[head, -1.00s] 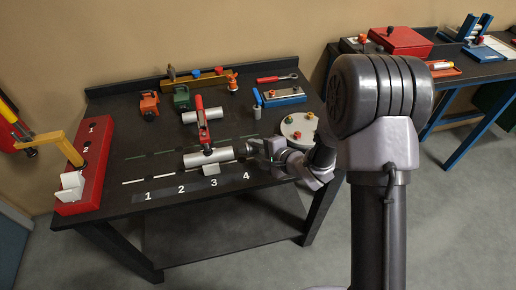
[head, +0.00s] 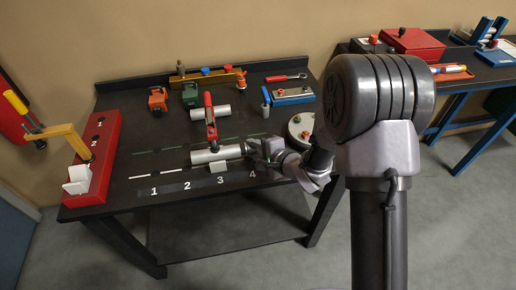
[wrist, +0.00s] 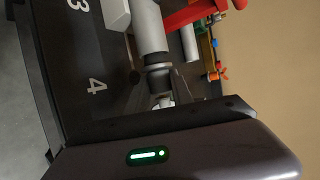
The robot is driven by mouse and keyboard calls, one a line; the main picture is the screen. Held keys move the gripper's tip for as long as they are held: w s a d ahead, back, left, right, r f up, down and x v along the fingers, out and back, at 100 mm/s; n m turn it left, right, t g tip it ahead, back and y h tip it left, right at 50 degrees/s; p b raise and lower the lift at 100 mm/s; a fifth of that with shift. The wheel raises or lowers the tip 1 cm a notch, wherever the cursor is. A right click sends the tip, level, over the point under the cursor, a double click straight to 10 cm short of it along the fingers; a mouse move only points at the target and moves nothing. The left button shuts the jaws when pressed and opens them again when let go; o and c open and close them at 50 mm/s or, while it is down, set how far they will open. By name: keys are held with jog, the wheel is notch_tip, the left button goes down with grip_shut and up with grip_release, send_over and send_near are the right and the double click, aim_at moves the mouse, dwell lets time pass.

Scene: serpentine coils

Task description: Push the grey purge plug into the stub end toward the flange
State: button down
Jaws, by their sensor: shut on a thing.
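A silvery pipe stub (head: 218,154) lies along the front of the dark bench, held by a red clamp (head: 210,122) and a pale block (head: 217,167). My gripper (head: 257,149) is at the pipe's right end, in line with it. In the wrist view the pipe (wrist: 149,25) runs down to a dark band and the grey plug (wrist: 158,80) at its end. My gripper is shut on the plug; the fingers are mostly hidden behind the gripper body. How deep the plug sits in the pipe cannot be told. I cannot make out the flange.
White numbers mark the bench front. A red rack (head: 101,160) stands at the left. A second pipe (head: 210,113), a green block (head: 190,96) and an orange block (head: 157,99) lie behind. A round pale plate (head: 301,127) is close behind my arm.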

jog(key=shift+a, duration=0.1)
jog(key=shift+s+a, duration=0.2)
jog(key=shift+a, duration=0.35)
jog(key=c, duration=1)
grip_release()
jog(key=shift+c, duration=0.2)
